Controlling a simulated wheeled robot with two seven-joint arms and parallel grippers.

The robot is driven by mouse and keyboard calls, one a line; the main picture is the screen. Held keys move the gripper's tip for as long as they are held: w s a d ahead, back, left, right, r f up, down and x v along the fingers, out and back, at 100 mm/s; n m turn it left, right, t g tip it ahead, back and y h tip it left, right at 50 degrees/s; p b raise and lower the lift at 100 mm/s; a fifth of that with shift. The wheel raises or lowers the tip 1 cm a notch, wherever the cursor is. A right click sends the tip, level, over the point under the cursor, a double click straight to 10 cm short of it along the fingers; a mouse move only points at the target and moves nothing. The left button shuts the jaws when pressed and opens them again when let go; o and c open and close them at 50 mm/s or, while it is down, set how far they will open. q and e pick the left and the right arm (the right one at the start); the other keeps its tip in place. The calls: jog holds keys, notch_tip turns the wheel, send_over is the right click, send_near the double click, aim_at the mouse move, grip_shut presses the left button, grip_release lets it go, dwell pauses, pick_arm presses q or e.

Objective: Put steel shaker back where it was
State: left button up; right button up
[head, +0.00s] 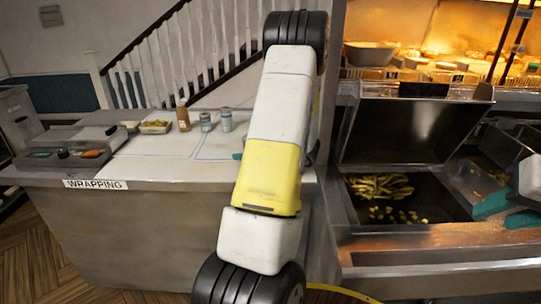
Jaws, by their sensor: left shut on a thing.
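Two small silvery shakers with blue bands stand upright on the white wrapping counter, one on the left (206,122) and one on the right (226,121). I cannot tell which is the steel shaker, or whether it is one of these. My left gripper (237,156) shows only as a teal tip beside my white and yellow arm, just below and right of the right shaker. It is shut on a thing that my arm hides. My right gripper (505,206) shows teal fingers at the right edge, over the fryer area; it is partly cut off and its opening is unclear.
A brown-capped bottle (183,117) and a tray of chips (155,127) stand left of the shakers. A clear-lidded topping box (68,150) is at the counter's left end. The counter front is clear. At right are a chip bin (385,190) and a lit warming shelf.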

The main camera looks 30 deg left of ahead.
pick_arm(q)
jog(key=shift+w+a+f, duration=0.15)
jog(key=shift+w+a, duration=0.1)
jog(key=shift+a, duration=0.05)
jog(key=shift+f, duration=1.6)
jog(key=shift+f, duration=0.1)
jog(key=o, duration=1.4)
jog(key=shift+c, duration=0.2)
